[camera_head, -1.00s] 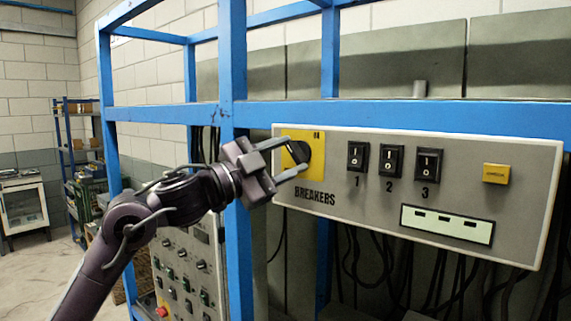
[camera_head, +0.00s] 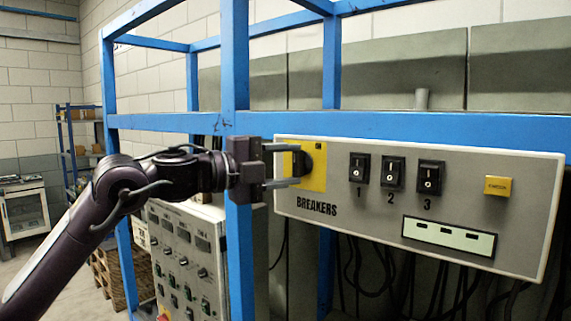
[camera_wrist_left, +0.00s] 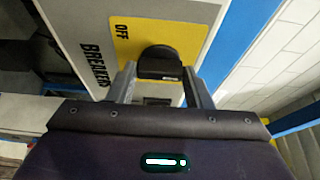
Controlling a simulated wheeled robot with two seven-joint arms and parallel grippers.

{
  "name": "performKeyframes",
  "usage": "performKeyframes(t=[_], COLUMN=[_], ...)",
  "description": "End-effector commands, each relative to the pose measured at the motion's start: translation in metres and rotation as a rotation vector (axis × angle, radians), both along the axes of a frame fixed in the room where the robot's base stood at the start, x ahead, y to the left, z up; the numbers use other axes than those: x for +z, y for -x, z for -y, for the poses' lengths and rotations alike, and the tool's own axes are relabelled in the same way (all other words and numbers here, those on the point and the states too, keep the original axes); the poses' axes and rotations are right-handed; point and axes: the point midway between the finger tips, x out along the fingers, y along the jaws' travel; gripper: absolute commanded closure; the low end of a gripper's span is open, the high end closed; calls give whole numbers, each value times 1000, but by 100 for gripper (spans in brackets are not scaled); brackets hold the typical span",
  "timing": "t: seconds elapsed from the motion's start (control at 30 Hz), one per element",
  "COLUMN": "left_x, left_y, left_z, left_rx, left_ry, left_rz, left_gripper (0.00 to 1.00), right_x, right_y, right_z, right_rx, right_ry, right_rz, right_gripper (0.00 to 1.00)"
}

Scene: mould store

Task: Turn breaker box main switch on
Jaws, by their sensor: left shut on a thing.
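The breaker box (camera_head: 400,238) is a grey panel on a blue frame. Its main switch is a black rotary knob (camera_head: 316,158) on a yellow plate (camera_head: 318,181) at the panel's left end, above the word BREAKERS. My left gripper (camera_head: 292,168) reaches in from the left with its two fingers at the knob. In the left wrist view the black knob (camera_wrist_left: 160,62) sits between the fingertips, and OFF shows on the yellow plate (camera_wrist_left: 125,50). The gripper is shut on the knob. The fingers partly hide the knob and plate in the head view. My right gripper is not in view.
Numbered black switches (camera_head: 392,173), a yellow button (camera_head: 497,186) and a pale label strip (camera_head: 449,235) are on the same panel. A blue upright (camera_head: 236,80) stands close to my left wrist. A grey control cabinet (camera_head: 185,255) is below the arm. Cables hang under the panel.

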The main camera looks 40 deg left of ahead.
Motion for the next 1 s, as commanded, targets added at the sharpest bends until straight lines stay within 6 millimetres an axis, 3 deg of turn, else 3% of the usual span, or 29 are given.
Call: performKeyframes(t=[0.53, 0.57, 0.7, 1.0], left_x=[-1, -1, 0, -1], left_y=[0, 0, 0, 1], left_z=[0, 0, 0, 0], left_rx=[0, 0, 0, 0], left_ry=[-24, -24, -23, -21], left_rz=[1, 1, 1, 2], left_gripper=[77, 51, 33, 33], right_x=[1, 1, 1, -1], right_y=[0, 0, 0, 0], right_z=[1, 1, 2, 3], right_rx=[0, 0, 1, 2], right_ry=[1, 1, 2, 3], right_rz=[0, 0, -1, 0], right_gripper=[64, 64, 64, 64])
